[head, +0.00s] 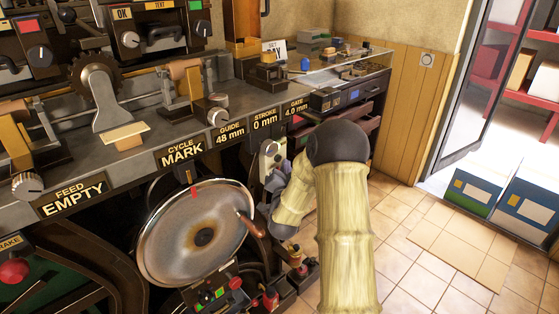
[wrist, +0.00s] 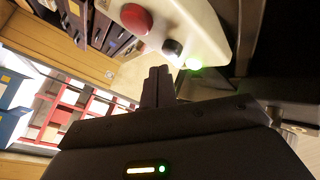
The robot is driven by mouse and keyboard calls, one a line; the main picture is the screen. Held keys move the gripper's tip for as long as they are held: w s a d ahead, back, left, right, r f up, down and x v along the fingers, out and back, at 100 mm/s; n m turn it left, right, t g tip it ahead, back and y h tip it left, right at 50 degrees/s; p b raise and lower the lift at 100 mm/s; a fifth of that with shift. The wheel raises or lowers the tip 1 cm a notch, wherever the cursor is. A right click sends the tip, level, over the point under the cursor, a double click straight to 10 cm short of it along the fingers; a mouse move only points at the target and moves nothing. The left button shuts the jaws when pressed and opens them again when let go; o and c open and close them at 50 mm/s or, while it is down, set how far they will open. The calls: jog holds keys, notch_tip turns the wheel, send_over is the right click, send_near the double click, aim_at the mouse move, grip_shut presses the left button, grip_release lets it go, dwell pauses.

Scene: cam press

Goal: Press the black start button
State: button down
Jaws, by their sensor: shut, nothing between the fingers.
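The black start button (wrist: 172,47) shows in the wrist view on a pale control box (wrist: 197,18), between a larger red button (wrist: 136,18) and a lit green lamp (wrist: 195,65). The pale box also shows in the head view (head: 268,156), partly covered by my gripper (head: 277,180). My gripper is shut and empty. In the wrist view its fingertips (wrist: 159,70) lie just below and left of the black button in the picture. I cannot tell whether they touch it. In the head view the button is too small or hidden to make out.
A large round metal wheel (head: 195,232) with a wooden handle stands left of my gripper. The dark machine bench (head: 140,150) with labelled signs runs above it. Drawers (head: 340,125) stand behind my arm.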

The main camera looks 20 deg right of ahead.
jog(key=s, duration=0.1)
jog(key=s+d+b, duration=0.1)
jog(key=s, duration=0.2)
jog(key=shift+s+d, duration=0.35)
dwell(0.8)
